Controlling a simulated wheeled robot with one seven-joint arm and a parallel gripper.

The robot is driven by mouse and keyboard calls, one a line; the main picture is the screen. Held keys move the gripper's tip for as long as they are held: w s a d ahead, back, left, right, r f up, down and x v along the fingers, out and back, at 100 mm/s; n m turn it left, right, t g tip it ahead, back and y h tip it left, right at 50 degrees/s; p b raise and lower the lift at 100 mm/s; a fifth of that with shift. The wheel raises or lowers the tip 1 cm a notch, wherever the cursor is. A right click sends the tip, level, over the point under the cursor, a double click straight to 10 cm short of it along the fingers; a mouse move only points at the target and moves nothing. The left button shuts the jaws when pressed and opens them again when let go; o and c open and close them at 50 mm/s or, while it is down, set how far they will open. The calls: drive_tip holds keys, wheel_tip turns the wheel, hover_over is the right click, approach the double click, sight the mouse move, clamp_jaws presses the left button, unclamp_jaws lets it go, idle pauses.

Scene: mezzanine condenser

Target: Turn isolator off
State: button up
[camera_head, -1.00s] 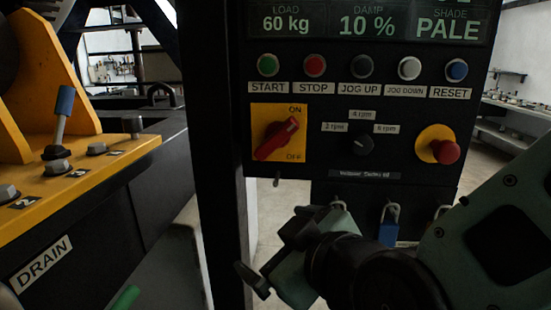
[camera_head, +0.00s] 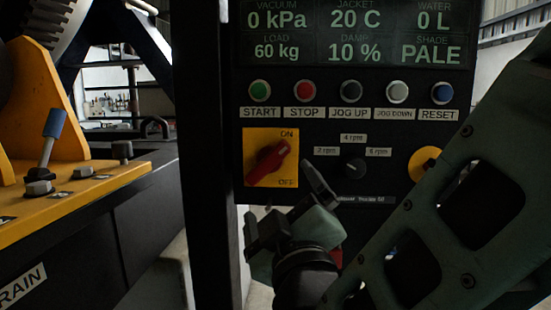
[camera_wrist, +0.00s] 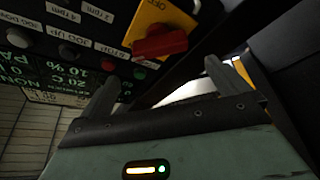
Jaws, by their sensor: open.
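The isolator is a red rotary handle (camera_head: 268,162) on a yellow plate (camera_head: 255,139) marked ON at the top and OFF at the bottom. The handle lies diagonally, lower left to upper right, with its upper-right end towards the ON side. My gripper (camera_head: 284,204) is open and empty, just below and right of the plate in the head view, apart from the handle. In the wrist view the red handle (camera_wrist: 160,42) shows beyond and between the two fingertips (camera_wrist: 162,75), with the yellow plate (camera_wrist: 146,22) behind it.
A row of push buttons with START (camera_head: 260,91) and STOP (camera_head: 303,91) sits above the isolator. A black speed knob (camera_head: 354,168) is to its right, and a yellow-ringed button (camera_head: 424,162) is partly behind my arm. A blue-handled lever (camera_head: 54,124) stands on the left.

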sight(268, 167)
drive_tip(key=p+x, duration=0.2)
drive_tip(key=x, duration=0.9)
drive_tip(key=shift+w, duration=0.2)
drive_tip(key=c, duration=0.7)
